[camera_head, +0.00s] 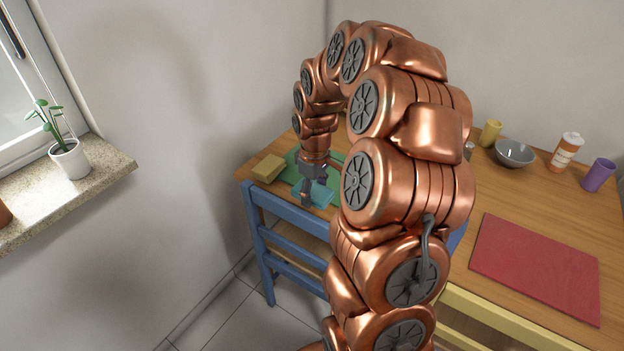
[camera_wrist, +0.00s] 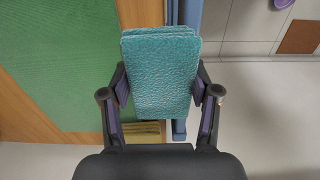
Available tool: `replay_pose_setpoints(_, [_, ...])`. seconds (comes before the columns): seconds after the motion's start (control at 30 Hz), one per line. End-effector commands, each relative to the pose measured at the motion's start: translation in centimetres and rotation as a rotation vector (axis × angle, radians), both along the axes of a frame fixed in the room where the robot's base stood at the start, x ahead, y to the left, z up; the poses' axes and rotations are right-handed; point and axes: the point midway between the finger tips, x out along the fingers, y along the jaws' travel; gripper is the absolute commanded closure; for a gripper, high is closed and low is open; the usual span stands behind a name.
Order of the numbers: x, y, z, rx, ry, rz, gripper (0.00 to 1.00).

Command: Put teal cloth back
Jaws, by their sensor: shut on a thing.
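The teal cloth (camera_wrist: 160,75) is a flat, folded, textured piece between the two fingers of my gripper (camera_wrist: 160,92) in the wrist view. The gripper is shut on it, with a finger at each side edge. In the head view my gripper (camera_head: 310,185) points down near the table's near left edge, with the teal cloth (camera_head: 318,194) at its tip. A green mat (camera_head: 290,174) lies on the table just behind the cloth and also shows in the wrist view (camera_wrist: 60,60). My arm hides part of the mat.
A yellow block (camera_head: 267,168) lies left of the mat. A blue chair (camera_head: 290,215) stands against the table edge, close under the cloth. A red mat (camera_head: 540,265), grey bowl (camera_head: 515,154), bottle (camera_head: 567,150), purple cup (camera_head: 599,175) and yellow cup (camera_head: 490,133) are on the right.

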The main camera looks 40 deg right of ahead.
Motion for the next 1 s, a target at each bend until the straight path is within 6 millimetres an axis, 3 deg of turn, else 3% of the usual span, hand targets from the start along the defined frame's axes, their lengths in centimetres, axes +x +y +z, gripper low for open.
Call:
replay_pose_setpoints(0.5, [6.0, -4.0, -0.6, 0.0, 0.0, -0.003, 0.89])
replay_pose_setpoints(0.8, [7.2, -4.8, -0.9, 0.0, -0.002, -0.003, 0.89])
replay_pose_setpoints(1.0, [7.1, -4.8, -3.1, 0.002, 0.002, -0.002, 0.89])
